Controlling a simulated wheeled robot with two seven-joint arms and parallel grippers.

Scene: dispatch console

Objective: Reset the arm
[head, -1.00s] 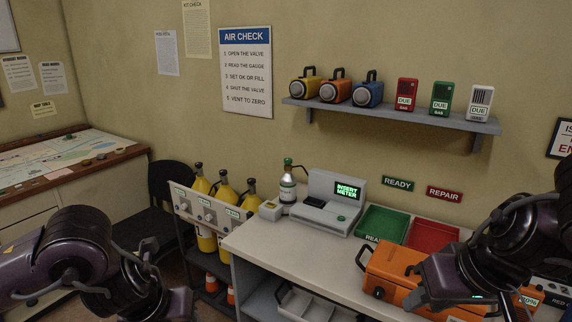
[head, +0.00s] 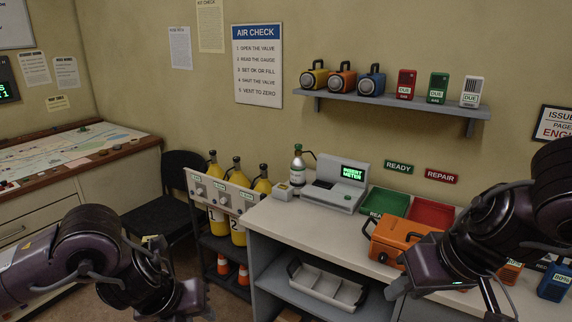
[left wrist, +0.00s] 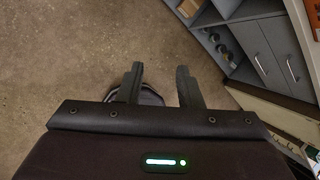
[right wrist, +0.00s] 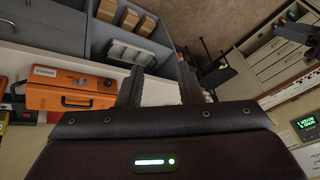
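My right gripper (right wrist: 160,82) is open, with its two dark fingers apart and nothing between them in the right wrist view. In the head view my right arm is folded in at the right, in front of the counter, and covers part of an orange case (head: 393,238). My left gripper (left wrist: 160,84) is also open and empty, over bare floor in the left wrist view. In the head view my left arm reaches in low from the left, and its fingers are not clear there.
The counter (head: 290,221) holds a meter station (head: 338,187), a green tray (head: 393,202) and a red tray (head: 432,213). A blue device (head: 554,284) stands at the right. Yellow cylinders (head: 236,232) and a black chair (head: 160,215) are left of the counter.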

